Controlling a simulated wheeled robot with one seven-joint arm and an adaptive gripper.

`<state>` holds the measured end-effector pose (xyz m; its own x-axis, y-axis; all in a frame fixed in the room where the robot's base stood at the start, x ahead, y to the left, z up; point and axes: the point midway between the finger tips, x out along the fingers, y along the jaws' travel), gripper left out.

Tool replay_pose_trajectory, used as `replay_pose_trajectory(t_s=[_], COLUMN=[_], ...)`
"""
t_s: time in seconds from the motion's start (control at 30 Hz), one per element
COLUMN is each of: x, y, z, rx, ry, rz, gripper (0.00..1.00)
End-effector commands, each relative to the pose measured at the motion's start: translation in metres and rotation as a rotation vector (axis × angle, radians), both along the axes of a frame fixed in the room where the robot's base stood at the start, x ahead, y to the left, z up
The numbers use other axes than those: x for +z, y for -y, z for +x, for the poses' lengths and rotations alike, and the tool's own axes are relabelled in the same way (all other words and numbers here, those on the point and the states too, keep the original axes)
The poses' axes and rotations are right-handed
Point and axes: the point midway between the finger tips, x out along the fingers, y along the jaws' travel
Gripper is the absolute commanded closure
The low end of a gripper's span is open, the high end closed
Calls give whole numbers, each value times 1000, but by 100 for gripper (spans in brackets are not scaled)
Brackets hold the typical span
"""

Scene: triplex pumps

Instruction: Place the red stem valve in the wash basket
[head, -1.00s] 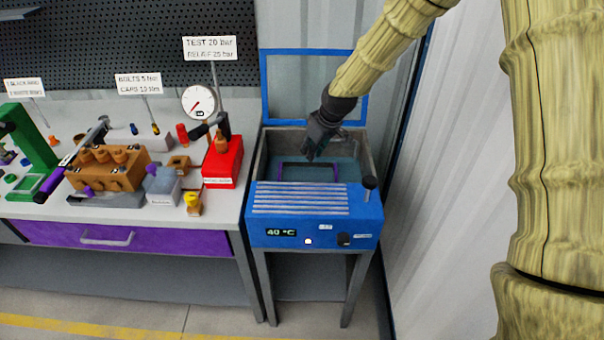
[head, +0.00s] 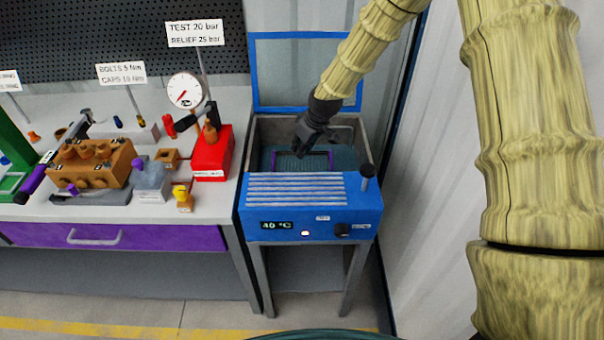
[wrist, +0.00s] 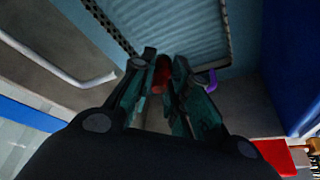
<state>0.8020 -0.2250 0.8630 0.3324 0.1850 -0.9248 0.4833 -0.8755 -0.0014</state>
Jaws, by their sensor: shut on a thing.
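My gripper (head: 300,149) is over the open blue wash tank (head: 320,195), low and pointing down into it. In the wrist view my gripper (wrist: 160,85) is shut on a red piece, the red stem valve (wrist: 161,72), of which only a small part shows between the fingers. In the head view the valve is hidden by the gripper. The wash basket (head: 329,160) with its purple handle is inside the tank, below and beside the fingers. The basket's ribbed floor and dark mesh edge (wrist: 225,30) also show in the wrist view. I cannot tell whether the valve touches the basket.
The tank's lid (head: 290,75) stands open behind it. A black knob post (head: 367,172) rises at the tank's front right. The workbench to the left holds a brown pump block (head: 90,170), a red test unit (head: 213,155) and a gauge (head: 185,92). A pale wall stands close on the right.

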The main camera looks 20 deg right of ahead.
Motion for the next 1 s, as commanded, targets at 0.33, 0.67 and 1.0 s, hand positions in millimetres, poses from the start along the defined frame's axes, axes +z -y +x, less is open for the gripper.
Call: replay_pose_trajectory(t_s=[0.33, 0.67, 1.0], x=[-44, -60, -91], y=[1, 1, 1], z=[-1, 0, 0], rx=[-3, -2, -1], ry=[-2, -1, 0], rz=[0, 0, 0], gripper=[100, 100, 100])
